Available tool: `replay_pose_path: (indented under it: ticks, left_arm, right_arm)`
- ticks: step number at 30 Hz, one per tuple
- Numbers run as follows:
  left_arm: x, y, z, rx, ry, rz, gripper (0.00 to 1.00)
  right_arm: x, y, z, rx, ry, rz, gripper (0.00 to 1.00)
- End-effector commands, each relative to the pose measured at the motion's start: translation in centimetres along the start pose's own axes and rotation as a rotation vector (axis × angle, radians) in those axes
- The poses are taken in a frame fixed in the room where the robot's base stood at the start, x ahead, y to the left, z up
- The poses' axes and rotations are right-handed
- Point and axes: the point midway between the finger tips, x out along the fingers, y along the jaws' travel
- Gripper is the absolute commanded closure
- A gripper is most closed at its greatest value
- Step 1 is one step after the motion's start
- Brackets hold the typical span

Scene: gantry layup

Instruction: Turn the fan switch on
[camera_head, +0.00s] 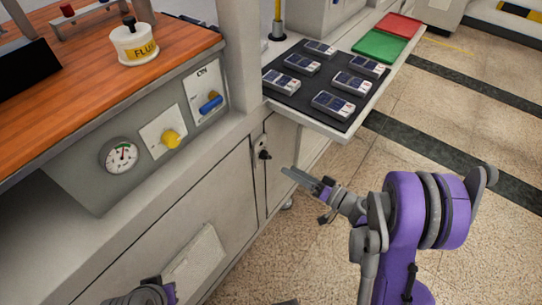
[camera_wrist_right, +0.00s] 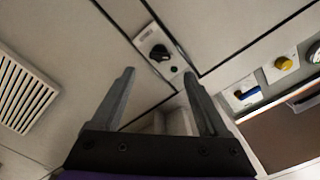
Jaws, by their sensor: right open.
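A small plate with a black rotary knob, which looks like the fan switch (camera_head: 264,154), sits on the cabinet front below the tray shelf. It also shows in the right wrist view as a black knob (camera_wrist_right: 159,52) with a small dark dot below it and a label too small to read. My right gripper (camera_head: 308,181) is to the right of the knob, apart from it. In the wrist view the two fingers (camera_wrist_right: 159,73) are spread and empty, with the knob beyond and between the tips. My left gripper does not show; only part of the left arm is at the bottom edge.
The sloped panel (camera_head: 80,190) holds a gauge (camera_head: 121,155), a yellow knob (camera_head: 170,139) and a blue handle (camera_head: 210,103). A black tray (camera_head: 318,87) with several devices lies on the shelf above the right gripper. Open floor lies to the right.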

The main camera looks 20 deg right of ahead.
Motion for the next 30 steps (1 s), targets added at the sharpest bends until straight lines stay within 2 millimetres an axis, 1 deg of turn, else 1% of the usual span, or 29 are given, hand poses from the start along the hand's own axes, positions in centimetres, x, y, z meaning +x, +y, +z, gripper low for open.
replay_pose_path:
  ticks: [1, 6, 9, 12, 15, 18, 25, 26, 30]
  left_arm:
    - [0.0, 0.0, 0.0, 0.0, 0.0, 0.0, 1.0]
    - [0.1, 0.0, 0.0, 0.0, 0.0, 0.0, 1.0]
    - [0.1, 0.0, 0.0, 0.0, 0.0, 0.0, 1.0]
    - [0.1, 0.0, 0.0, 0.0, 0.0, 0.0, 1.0]
    - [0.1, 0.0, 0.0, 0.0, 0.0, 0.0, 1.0]
    - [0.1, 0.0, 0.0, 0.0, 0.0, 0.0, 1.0]
    - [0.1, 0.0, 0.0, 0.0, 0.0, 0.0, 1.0]
    - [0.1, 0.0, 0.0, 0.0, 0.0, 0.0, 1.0]
    - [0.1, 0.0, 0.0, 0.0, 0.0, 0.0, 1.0]
  right_arm:
    - [1.1, -0.1, 0.1, 0.001, -0.003, -0.004, 0.22]
    - [4.5, -0.1, 0.1, 0.003, -0.003, -0.003, 0.22]
    - [6.2, -0.1, 0.1, 0.002, -0.004, -0.002, 0.22]
    - [7.4, 0.0, 0.1, 0.001, -0.003, -0.001, 0.22]
    - [8.2, 0.0, 0.1, 0.001, -0.003, -0.001, 0.22]
    - [8.6, 0.0, 0.0, 0.001, -0.002, 0.001, 0.22]
    - [8.6, 0.0, 0.0, 0.001, -0.002, 0.001, 0.22]
    - [8.6, 0.0, 0.0, 0.001, -0.002, 0.001, 0.24]
    - [8.6, 0.0, 0.0, 0.001, -0.002, 0.001, 0.49]
